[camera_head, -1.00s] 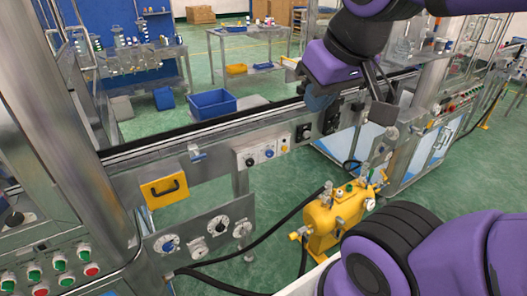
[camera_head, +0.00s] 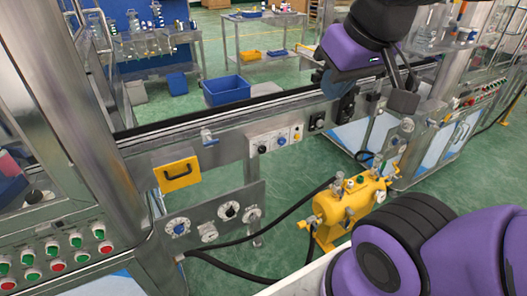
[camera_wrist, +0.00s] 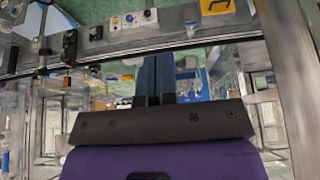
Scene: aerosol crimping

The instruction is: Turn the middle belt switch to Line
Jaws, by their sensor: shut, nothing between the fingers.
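A pale switch panel (camera_head: 275,148) sits on the front rail of the conveyor in the head view. It carries a black knob, a blue middle knob (camera_head: 281,141) and a yellow knob in a row. The knob's pointer and labels are too small to read. The panel also shows near the top of the wrist view (camera_wrist: 137,22), with its middle knob (camera_wrist: 128,19). My gripper (camera_wrist: 155,60) is shut and empty, its blue fingers together. In the head view my gripper (camera_head: 327,80) is above the rail, to the right of the panel, apart from it.
A yellow handled plate (camera_head: 177,174) and a plate with several round dials (camera_head: 208,232) are at lower left. A yellow tank (camera_head: 350,208) with hoses stands on the floor below the rail. A blue bin (camera_head: 226,90) lies behind the conveyor (camera_head: 190,128).

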